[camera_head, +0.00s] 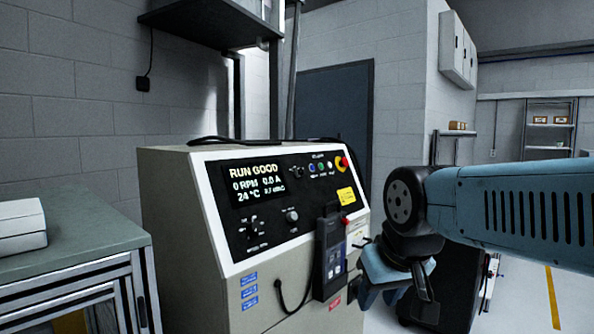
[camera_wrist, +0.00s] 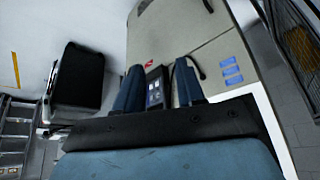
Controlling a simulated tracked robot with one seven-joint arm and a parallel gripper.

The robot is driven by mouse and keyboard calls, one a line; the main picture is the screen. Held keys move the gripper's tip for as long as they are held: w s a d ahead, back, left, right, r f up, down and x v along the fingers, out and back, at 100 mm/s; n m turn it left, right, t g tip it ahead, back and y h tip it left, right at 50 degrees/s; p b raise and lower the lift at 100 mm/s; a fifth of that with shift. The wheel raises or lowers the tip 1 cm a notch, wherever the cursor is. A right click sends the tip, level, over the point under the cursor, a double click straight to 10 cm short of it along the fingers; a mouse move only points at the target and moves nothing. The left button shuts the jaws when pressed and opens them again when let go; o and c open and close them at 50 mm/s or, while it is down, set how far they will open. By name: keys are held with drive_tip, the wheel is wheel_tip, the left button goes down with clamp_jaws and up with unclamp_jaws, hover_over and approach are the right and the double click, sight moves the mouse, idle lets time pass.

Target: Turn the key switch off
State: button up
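The grey machine cabinet (camera_head: 185,240) stands at the centre of the head view, with a sloped black control panel (camera_head: 225,250). The panel carries a lit display (camera_head: 258,185) reading RUN GOOD and 0 RPM, a round knob (camera_head: 292,216), and a red button (camera_head: 342,162). I cannot clearly tell which small control is the key switch. My gripper (camera_head: 378,272) is in front of the cabinet's right side, below the panel. In the wrist view my gripper (camera_wrist: 159,66) has its two dark blue fingers apart, with nothing held between them.
A dark handheld device (camera_head: 329,260) hangs on the cabinet front, close to my gripper; it also shows beyond the fingers in the wrist view (camera_wrist: 155,92). Its cable (camera_head: 283,300) loops below the panel. A workbench (camera_head: 85,245) stands at left.

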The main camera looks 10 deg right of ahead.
drive_tip(key=shift+w+a, duration=0.1)
drive_tip(key=shift+w, duration=0.1)
drive_tip(key=w+a+r+m+y, duration=0.3)
drive_tip(key=w+a+m+y, duration=0.2)
drive_tip(key=w+m, duration=0.35)
drive_tip(key=m+t+y, duration=0.6)
drive_tip(key=m+t, duration=0.3)
drive_tip(key=m, duration=1.1)
approach(304, 172)
drive_tip(key=x, duration=1)
drive_tip(key=shift+w+r, duration=0.1)
drive_tip(key=shift+r, duration=0.2)
